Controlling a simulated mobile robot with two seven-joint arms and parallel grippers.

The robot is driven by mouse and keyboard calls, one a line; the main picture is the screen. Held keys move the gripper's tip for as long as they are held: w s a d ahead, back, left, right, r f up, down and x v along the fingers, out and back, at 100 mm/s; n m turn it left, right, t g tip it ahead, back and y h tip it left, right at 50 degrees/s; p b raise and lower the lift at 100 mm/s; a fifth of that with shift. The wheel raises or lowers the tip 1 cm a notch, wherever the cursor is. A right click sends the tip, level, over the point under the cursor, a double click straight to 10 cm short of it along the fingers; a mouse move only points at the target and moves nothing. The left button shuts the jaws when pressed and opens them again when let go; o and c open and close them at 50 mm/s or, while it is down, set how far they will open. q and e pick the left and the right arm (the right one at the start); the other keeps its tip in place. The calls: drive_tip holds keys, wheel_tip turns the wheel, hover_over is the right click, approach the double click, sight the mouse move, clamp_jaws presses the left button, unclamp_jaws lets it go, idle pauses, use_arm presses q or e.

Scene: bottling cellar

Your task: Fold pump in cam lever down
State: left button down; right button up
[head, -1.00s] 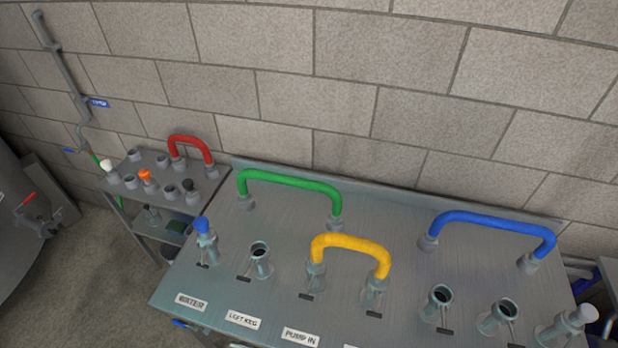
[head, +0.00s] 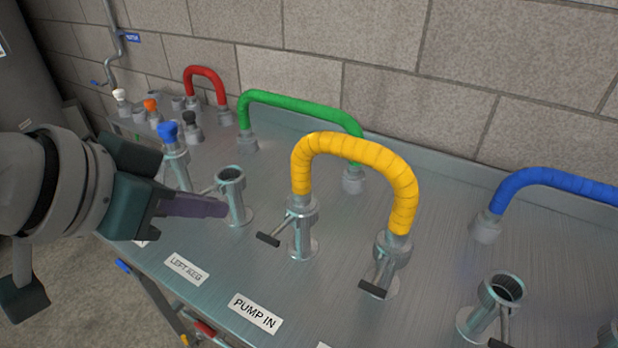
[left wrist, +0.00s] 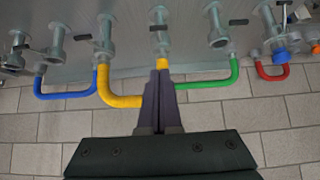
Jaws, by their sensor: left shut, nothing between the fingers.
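The pump in port (head: 303,232) is a metal upright fitting behind the PUMP IN label (head: 255,311). The left end of the yellow hose (head: 354,149) sits on it. Its cam lever (head: 268,239), with a black grip, sticks out from the collar to the front left. My left gripper (head: 222,208) is shut and empty, left of this lever and apart from it, in front of the open left keg port (head: 232,187). In the left wrist view, the shut fingers (left wrist: 162,75) overlap the yellow hose (left wrist: 120,101), with the pump in port (left wrist: 161,38) beyond. My right gripper is out of view.
The yellow hose's right port has its own black-gripped lever (head: 373,289). A green hose (head: 300,105) stands behind and a blue hose (head: 570,182) at right. A blue-capped port (head: 175,157) is near my left gripper. A block wall (head: 400,60) closes the back.

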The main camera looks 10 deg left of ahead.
use_arm(q)
drive_tip(key=b, duration=0.2)
hover_over(273, 232)
drive_tip(key=s+a, duration=0.1)
drive_tip(key=s, duration=0.2)
wheel_tip(273, 232, down, 8)
drive_tip(key=shift+f+b, duration=0.5)
drive_tip(key=shift+f, duration=1.2)
